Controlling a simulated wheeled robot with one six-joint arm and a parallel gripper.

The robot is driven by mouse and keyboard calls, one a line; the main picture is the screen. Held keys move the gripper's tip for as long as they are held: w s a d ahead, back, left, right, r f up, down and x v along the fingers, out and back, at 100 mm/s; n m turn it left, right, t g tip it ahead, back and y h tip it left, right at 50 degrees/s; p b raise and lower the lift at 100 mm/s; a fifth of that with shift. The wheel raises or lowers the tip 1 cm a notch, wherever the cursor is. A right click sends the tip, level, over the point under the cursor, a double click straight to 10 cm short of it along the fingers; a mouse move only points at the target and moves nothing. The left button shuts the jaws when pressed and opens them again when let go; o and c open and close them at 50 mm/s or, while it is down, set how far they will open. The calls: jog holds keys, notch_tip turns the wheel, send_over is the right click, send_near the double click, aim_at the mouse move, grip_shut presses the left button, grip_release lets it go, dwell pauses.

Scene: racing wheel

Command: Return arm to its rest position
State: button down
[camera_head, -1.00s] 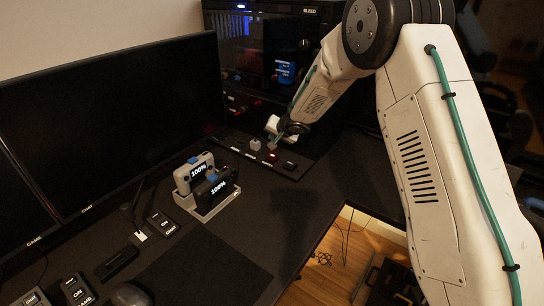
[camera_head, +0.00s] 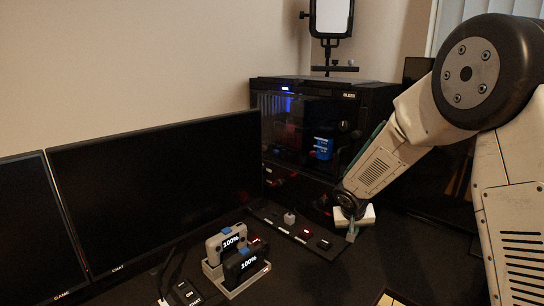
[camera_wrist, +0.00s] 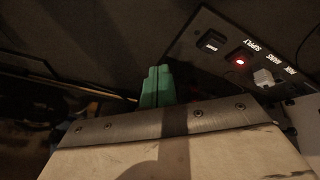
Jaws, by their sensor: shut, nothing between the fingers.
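My gripper (camera_head: 352,233) is at the end of my white arm, in front of the dark cabinet and over the right end of the switch panel in the head view. In the wrist view its green fingers (camera_wrist: 157,86) are together with nothing between them. The arm is bent and reaches from the right side of the picture down to the left. The switch panel (camera_head: 285,226) with a red-lit switch lies just left of the gripper; it also shows in the wrist view (camera_wrist: 212,70), apart from the fingers.
Two monitors (camera_head: 155,190) stand at the left. A charging dock (camera_head: 240,280) holds two devices reading 100%. The dark cabinet (camera_head: 300,130) with a glass front stands behind the gripper. A lit panel on a stand (camera_head: 331,17) is above it. Dark desk surface lies in front.

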jog(key=s+r+g+y, duration=0.1)
jog(key=s+r, duration=0.5)
jog(key=s, duration=0.8)
jog(key=s+r+n+g+y, duration=0.1)
jog(key=s+r, duration=0.6)
jog(key=s, duration=0.8)
jog(key=s+r+g, duration=0.1)
jog(key=s+r, duration=0.5)
jog(key=s, duration=0.8)
jog(key=shift+s+d+r+y, duration=0.15)
jog(key=shift+d+r+y, duration=0.05)
jog(key=shift+d+y, duration=0.25)
